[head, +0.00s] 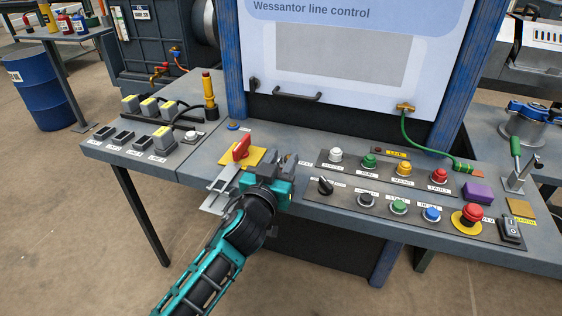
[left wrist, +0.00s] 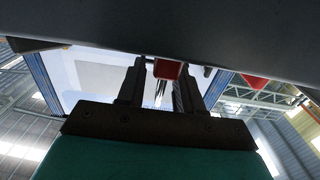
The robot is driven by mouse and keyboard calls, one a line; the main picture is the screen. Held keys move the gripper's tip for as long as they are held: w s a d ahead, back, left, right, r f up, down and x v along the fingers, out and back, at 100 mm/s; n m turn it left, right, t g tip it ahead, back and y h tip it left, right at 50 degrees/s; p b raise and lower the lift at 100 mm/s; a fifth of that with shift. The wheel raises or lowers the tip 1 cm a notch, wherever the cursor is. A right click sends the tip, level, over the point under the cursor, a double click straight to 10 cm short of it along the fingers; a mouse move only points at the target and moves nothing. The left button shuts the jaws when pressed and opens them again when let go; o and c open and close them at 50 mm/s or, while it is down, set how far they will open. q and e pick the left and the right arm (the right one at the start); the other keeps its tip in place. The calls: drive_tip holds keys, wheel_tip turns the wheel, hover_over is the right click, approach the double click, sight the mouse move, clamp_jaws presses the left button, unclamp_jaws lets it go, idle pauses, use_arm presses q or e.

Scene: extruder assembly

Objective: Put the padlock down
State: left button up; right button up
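A red padlock (left wrist: 167,69) with a bright metal shackle shows between the two fingers of my left gripper (left wrist: 160,85) in the left wrist view. The fingers stand apart, and a narrow gap seems to show on one side of the red body. I cannot tell whether they press on it. In the head view my left gripper (head: 284,167) is low over the console, just right of the red rotary switch (head: 241,148) on its yellow plate. There the padlock is hidden by the gripper. My right gripper is out of view.
The grey console (head: 190,160) carries a button panel (head: 390,185) right of my gripper, with a red emergency stop (head: 472,212). A yellow-topped post (head: 208,95) and small grey boxes (head: 163,135) stand on the left. The screen cabinet (head: 340,55) rises behind.

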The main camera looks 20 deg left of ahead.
use_arm(q)
drive_tip(key=shift+r, duration=0.2)
drive_tip(key=s+p, duration=0.1)
drive_tip(key=s, duration=1.1)
drive_tip(key=s+d+f+m+g+h, duration=0.1)
drive_tip(key=s+f+m+g+h, duration=0.1)
drive_tip(key=s+f+g, duration=0.5)
drive_tip(key=s+f, duration=0.3)
drive_tip(key=f, duration=0.4)
drive_tip(key=shift+d+f+h, duration=0.3)
drive_tip(key=shift+d+f, duration=0.05)
drive_tip(key=shift+f, duration=0.05)
